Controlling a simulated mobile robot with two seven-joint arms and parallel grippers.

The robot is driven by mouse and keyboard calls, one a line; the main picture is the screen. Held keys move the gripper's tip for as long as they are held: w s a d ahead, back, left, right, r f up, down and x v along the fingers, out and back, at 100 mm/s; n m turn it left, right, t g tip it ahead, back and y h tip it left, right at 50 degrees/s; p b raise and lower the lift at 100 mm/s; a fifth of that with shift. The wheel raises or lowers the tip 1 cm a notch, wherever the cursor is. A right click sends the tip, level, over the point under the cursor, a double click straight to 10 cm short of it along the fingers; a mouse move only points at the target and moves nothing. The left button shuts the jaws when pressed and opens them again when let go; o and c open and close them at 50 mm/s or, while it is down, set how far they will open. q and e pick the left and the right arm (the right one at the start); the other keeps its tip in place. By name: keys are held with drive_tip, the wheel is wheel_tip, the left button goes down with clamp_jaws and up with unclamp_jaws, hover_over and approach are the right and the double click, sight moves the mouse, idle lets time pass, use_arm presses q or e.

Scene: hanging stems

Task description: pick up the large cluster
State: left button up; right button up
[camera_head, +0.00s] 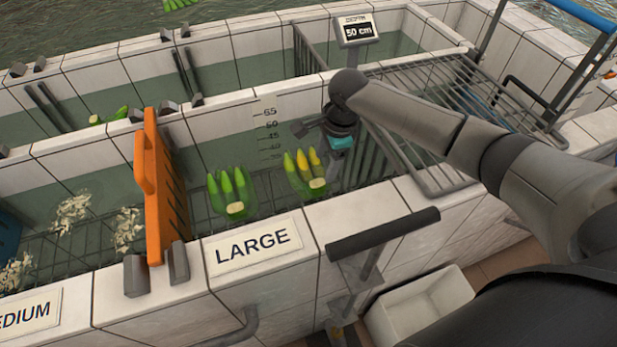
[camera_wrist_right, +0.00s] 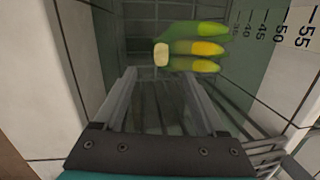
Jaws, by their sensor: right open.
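Two banana clusters sit in the tiled water basin behind the LARGE sign (camera_head: 252,247). One cluster (camera_head: 231,193) is all green; the other cluster (camera_head: 304,175), to its right, is green with yellow fingers. My right gripper (camera_head: 335,172) hangs down just right of the yellow-green cluster, its fingers partly hidden in the head view. In the right wrist view, my right gripper (camera_wrist_right: 160,82) is open and empty between its fingers. The yellow-green cluster (camera_wrist_right: 195,48) lies just beyond the fingertips, its pale cut crown towards them. My left gripper is not in view.
An orange divider (camera_head: 153,185) stands left of the clusters. A depth scale (camera_head: 269,135) marks the back wall. A metal rack (camera_head: 430,95) lies right of the basin. A 50 cm display (camera_head: 357,30) stands behind. A white bin (camera_head: 420,308) is below the front wall.

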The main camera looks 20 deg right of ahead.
sight(316, 184)
drive_tip(key=f, duration=0.2)
drive_tip(key=f+b, duration=0.1)
drive_tip(key=f, duration=0.1)
drive_tip(key=shift+w+a, duration=0.2)
drive_tip(key=shift+w, duration=0.15)
drive_tip(key=f, duration=0.1)
drive_tip(key=f+b, duration=0.1)
drive_tip(key=f, duration=0.1)
drive_tip(key=a+f, duration=0.1)
drive_tip(key=f, duration=0.1)
drive_tip(key=shift+w+b, duration=0.35)
drive_tip(key=shift+b, duration=0.05)
drive_tip(key=shift+r, duration=0.1)
clamp_jaws()
